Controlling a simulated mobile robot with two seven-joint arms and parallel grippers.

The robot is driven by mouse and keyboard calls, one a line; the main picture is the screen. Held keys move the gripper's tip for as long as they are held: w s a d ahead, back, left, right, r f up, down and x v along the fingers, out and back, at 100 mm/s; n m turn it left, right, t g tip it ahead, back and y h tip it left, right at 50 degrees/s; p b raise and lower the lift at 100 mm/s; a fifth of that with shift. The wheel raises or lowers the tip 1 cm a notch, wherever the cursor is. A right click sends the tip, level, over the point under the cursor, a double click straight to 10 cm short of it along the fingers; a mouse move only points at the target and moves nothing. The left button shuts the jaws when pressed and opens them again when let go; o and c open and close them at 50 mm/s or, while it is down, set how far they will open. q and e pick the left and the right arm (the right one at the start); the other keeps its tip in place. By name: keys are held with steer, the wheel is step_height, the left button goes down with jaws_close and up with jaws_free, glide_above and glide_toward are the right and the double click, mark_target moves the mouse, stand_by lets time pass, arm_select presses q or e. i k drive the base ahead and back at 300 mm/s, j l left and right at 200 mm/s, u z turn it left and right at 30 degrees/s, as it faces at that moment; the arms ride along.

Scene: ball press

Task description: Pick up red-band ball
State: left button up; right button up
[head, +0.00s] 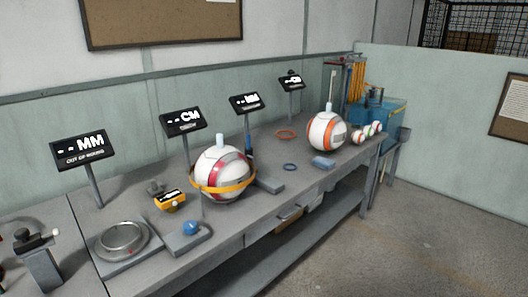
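A large white ball with crimson-red bands (222,162) sits on the grey workbench (240,225) near the middle of the head view. A yellow ring (206,190) runs around its lower half, and a pale cylinder stands at its top. A second large white ball with orange bands (327,131) sits farther right, also with a pale cylinder at its top. Several small banded balls (358,138) lie to its right; their band colours are hard to tell. Neither of my grippers shows in the head view.
A round metal plate (122,238), a blue knob on a grey base (190,228) and a yellow device (170,202) occupy the bench's left part. Display signs (85,150) stand along the back. Blue boxes (380,115) stand at the far end. Open floor (400,230) lies right.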

mark_target(220, 165)
steer(key=u, duration=0.75)
steer(key=i+l+u, duration=0.1)
steer(key=u, duration=0.3)
steer(key=l+u, duration=0.35)
steer(key=i+l+u, duration=0.1)
steer(key=u, duration=0.3)
steer(key=l+u, duration=0.25)
steer(key=l, duration=0.2)
steer(key=l+u, duration=0.3)
steer(key=l, duration=0.2)
steer(key=i, duration=0.05)
